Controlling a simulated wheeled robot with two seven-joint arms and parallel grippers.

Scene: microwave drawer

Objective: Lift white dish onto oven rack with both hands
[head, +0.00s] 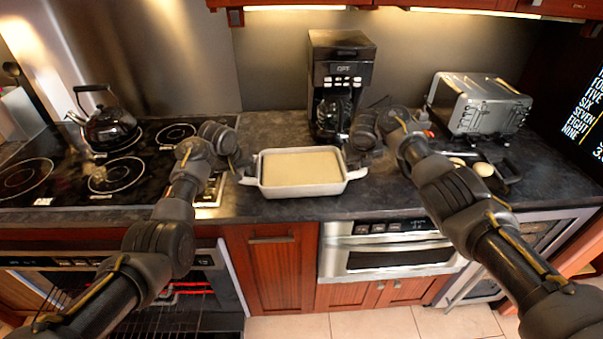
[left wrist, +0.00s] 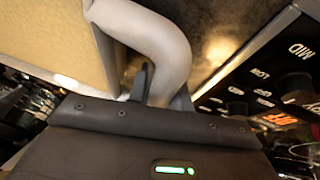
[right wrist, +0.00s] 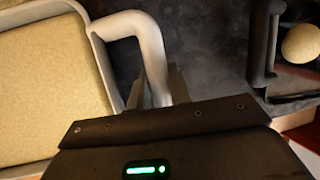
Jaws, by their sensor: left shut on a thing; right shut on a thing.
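The white dish (head: 300,188) is a rectangular pan with a pale yellow filling and a looped handle at each end. In the head view it is level over the counter's front edge; I cannot tell whether it touches the counter. My left gripper (head: 240,169) is shut on its left handle, which shows between the fingers in the left wrist view (left wrist: 165,50). My right gripper (head: 358,165) is shut on its right handle, also seen in the right wrist view (right wrist: 150,50). The oven at lower left has its wire rack (head: 160,322) in view, partly hidden by my left arm.
A black coffee maker (head: 340,75) stands behind the dish. A kettle (head: 108,128) sits on the black cooktop (head: 60,170) at left. A silver toaster oven (head: 478,103) is at right, with a dark pan and pale round items (head: 483,169) before it. A built-in microwave drawer (head: 390,258) is below the counter.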

